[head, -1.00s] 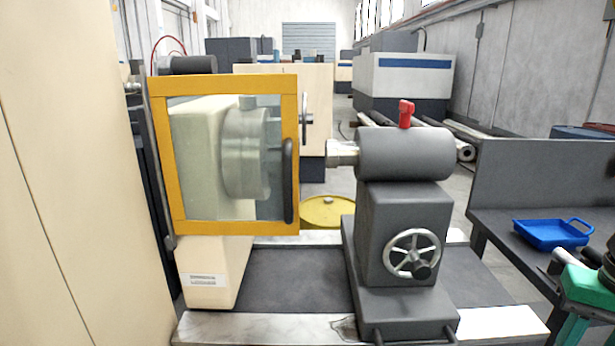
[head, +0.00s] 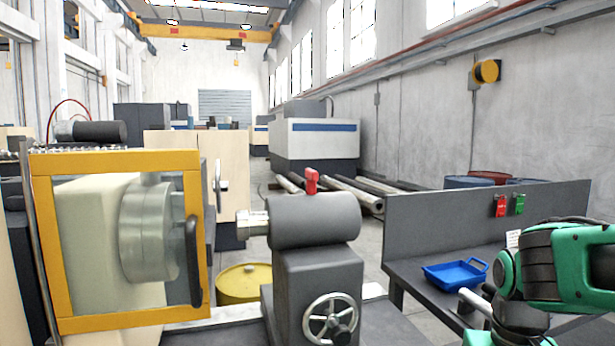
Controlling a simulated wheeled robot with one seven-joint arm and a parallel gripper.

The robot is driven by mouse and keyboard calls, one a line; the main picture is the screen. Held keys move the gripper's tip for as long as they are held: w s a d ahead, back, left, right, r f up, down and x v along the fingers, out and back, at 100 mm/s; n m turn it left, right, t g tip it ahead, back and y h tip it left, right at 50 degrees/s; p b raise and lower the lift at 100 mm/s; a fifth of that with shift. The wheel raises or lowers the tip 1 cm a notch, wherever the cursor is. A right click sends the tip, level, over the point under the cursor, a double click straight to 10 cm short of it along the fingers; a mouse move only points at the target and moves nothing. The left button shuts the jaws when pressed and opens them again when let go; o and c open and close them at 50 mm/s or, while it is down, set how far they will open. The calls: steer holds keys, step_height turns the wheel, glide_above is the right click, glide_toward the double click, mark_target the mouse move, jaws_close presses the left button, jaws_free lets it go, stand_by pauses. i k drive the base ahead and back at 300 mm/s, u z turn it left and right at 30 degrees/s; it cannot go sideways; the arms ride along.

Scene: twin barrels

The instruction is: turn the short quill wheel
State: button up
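A silver spoked handwheel (head: 331,318) with a dark knob is on the front of the grey tailstock (head: 318,275), low in the view and cut by the bottom edge. A short metal quill (head: 252,223) sticks out of the tailstock's left side. A red lever (head: 311,181) stands on its top. A second, smaller wheel (head: 217,188) shows edge-on behind the guard door; I cannot tell what it belongs to. My green and dark arm is folded at the right edge, apart from the tailstock. I cannot make out my gripper.
A yellow-framed clear guard door (head: 122,161) covers the chuck (head: 148,232) at left. A yellow drum (head: 243,284) stands behind the machine. A dark bench (head: 415,280) with a blue tray (head: 455,274) is at right. Floor shows between tailstock and bench.

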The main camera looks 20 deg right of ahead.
mark_target(340, 334)
steer(key=z, duration=0.1)
steer(key=k, duration=0.55)
steer(key=z, duration=0.95)
